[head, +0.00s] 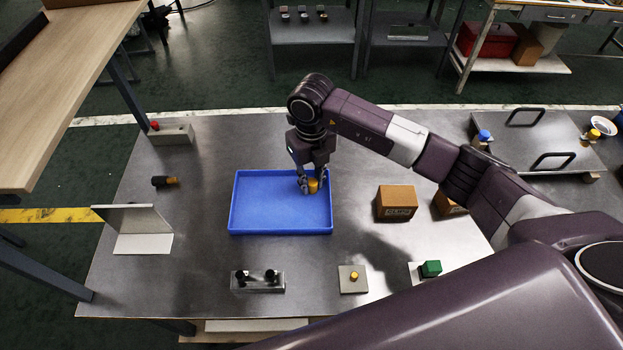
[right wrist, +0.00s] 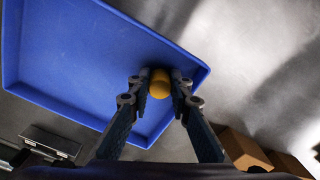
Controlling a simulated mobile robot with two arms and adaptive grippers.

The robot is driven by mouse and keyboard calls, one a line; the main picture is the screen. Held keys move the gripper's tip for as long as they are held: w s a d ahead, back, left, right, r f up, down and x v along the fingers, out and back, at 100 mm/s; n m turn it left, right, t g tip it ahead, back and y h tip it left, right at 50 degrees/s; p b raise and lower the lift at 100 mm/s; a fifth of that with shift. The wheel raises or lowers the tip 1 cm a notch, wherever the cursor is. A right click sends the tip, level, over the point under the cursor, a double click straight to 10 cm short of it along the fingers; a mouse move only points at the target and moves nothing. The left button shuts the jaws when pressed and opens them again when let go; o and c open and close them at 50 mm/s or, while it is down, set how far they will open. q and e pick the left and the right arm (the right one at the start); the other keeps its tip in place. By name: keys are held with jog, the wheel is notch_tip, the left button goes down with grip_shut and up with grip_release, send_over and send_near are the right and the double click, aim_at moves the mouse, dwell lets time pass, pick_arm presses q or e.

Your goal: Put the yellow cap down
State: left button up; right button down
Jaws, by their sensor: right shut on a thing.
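The yellow cap (head: 313,186) is between the fingers of my right gripper (head: 310,188), over the right part of the blue tray (head: 280,231). In the right wrist view, the yellow cap (right wrist: 160,84) is pinched between the two fingertips of my right gripper (right wrist: 160,88), near a corner of the blue tray (right wrist: 70,60). I cannot tell whether the cap touches the tray floor. The rest of the tray looks empty. My left gripper is not in view.
Cardboard boxes (head: 397,203) stand right of the tray. A block with black knobs (head: 257,281), a plate with a small yellow piece (head: 353,279) and a green block (head: 431,268) lie in front. A bent metal plate (head: 143,243) stands at the left.

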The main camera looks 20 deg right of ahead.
aim_at(311, 181)
jog(key=shift+f, duration=0.1)
jog(key=shift+f, duration=0.15)
jog(key=c, duration=1.8)
grip_release()
jog(key=shift+o, duration=0.2)
jog(key=shift+r, duration=0.25)
notch_tip(311, 181, up, 12)
jog(key=b, duration=0.3)
jog(key=shift+b, duration=0.3)
